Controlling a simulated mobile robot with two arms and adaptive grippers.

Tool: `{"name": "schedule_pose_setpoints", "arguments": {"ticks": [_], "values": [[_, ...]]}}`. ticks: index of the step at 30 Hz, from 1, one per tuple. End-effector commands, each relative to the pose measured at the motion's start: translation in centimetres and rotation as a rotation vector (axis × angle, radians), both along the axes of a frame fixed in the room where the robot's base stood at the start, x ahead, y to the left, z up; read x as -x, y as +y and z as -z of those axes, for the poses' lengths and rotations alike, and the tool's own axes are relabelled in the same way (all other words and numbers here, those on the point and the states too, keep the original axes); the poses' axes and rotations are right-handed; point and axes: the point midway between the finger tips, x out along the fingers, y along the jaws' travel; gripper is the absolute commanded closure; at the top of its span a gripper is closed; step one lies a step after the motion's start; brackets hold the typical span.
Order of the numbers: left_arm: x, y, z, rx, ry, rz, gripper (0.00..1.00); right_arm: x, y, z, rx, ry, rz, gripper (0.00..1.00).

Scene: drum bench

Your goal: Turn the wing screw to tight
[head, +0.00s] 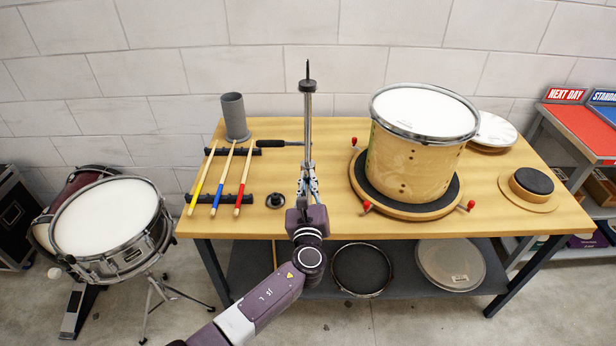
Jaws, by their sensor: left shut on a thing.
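A thin upright metal stand (308,115) with a dark tip rises at the bench's middle. My left gripper (308,172) reaches up from below and is in front of the stand's lower part. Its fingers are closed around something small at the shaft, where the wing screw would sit. The wing screw itself is hidden by the fingers, so I cannot make out its angle. A black horizontal handle (278,143) lies just left of the shaft. My right gripper is not in view.
The wooden bench (330,220) holds drumsticks (222,178) on black racks, a grey cup (235,117), a black ring (275,200) and a drum (415,150) on a round base with red-tipped clamps. A snare drum (105,222) stands left. Shelves (590,140) stand right.

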Motion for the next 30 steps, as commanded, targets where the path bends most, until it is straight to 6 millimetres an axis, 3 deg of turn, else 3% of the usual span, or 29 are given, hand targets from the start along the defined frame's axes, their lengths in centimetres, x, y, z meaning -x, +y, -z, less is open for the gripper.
{"name": "schedule_pose_setpoints", "arguments": {"ticks": [9,23,24,27,30], "values": [[0.03,0.06,0.11,-0.098,0.002,-0.001,1.00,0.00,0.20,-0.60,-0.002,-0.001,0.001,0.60],[0.04,0.06,0.18,-0.111,0.002,0.000,1.00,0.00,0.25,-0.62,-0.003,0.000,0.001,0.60],[0.04,0.05,0.18,-0.111,0.002,0.000,0.92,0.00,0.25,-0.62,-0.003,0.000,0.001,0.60],[0.04,0.05,0.16,-0.110,0.002,0.000,0.81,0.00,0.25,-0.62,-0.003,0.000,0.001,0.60],[0.03,0.04,0.11,-0.110,0.001,0.000,0.75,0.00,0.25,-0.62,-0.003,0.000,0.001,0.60]]}}
